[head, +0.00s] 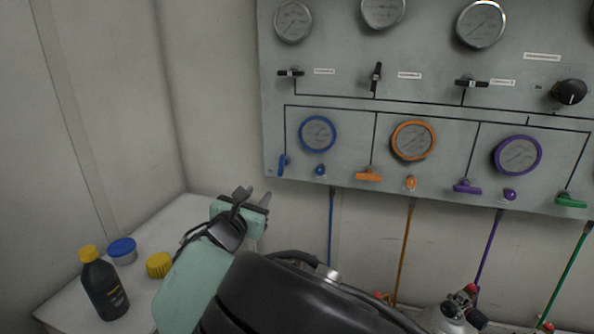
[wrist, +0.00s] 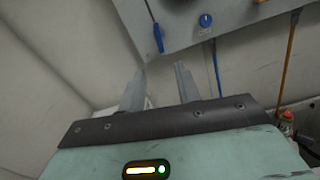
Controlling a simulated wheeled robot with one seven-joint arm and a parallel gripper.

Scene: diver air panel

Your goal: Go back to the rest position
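My gripper (head: 255,198) is raised in front of the wall, left of and below the blue handle (head: 283,164) on the air panel (head: 340,98). In the wrist view its two fingers (wrist: 160,88) stand apart with nothing between them. In the wrist view the blue handle (wrist: 158,38) and the blue knob (wrist: 206,20) show beyond the fingertips, clear of them. My arm covers part of the lower middle of the head view.
A white table (head: 60,304) stands at lower left. It bears a dark bottle with a yellow cap (head: 104,286), a blue lid (head: 122,250) and a yellow cap (head: 159,265). Coloured hoses, such as the orange one (head: 404,255), hang below the panel towards valve-topped cylinders (head: 455,310).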

